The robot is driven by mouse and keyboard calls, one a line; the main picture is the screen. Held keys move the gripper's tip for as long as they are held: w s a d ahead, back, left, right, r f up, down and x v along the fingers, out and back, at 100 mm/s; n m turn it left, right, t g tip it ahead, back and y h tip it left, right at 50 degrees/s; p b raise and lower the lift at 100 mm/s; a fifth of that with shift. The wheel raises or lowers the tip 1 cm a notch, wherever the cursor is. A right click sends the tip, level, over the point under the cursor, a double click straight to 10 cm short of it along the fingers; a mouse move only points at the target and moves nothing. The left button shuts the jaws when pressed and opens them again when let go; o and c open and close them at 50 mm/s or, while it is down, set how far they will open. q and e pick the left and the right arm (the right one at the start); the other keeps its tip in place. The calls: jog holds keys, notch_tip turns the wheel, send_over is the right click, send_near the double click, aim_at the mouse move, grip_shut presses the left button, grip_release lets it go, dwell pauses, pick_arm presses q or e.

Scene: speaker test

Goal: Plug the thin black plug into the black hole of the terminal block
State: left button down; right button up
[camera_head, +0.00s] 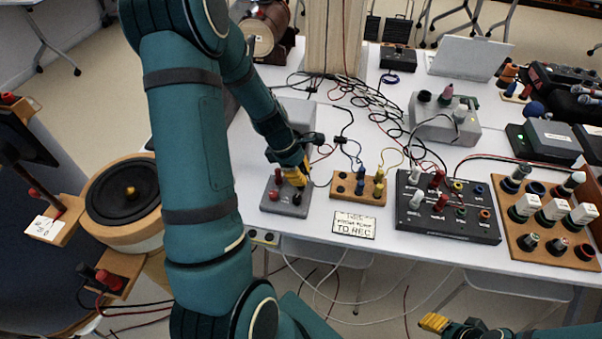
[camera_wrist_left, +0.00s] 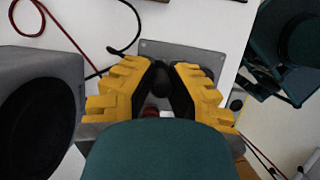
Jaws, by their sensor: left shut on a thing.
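A grey terminal block (camera_head: 284,208) sits near the table's front edge, with red posts on its left and a black spot on its right. My left gripper (camera_head: 299,176) is directly over its right part, pointing down. In the left wrist view the left gripper (camera_wrist_left: 170,78) is shut on a small black thing, which looks like the thin black plug (camera_wrist_left: 163,84). The grey block (camera_wrist_left: 200,53) lies behind and below the fingers. The black hole is hidden there, and I cannot tell whether the plug touches it. My right gripper (camera_head: 434,322) is only partly in view at the bottom.
A wooden block (camera_head: 345,189) with blue and yellow posts and a black box (camera_head: 440,229) stand to the right. A label card (camera_head: 354,225) lies in front. Loose cables run behind. In the wrist view a speaker (camera_wrist_left: 50,65) stands left of the fingers.

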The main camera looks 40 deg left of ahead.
aim_at(303, 169)
pick_arm(q)
jog(key=shift+f, duration=0.85)
jog(key=c, duration=1)
grip_release()
jog(key=shift+r, duration=0.1)
jog(key=shift+r+p, duration=2.2)
jog(key=shift+r, duration=0.25)
jog(key=shift+r+p, duration=1.2)
jog(key=shift+r, duration=0.1)
jog(key=shift+d+f, duration=0.1)
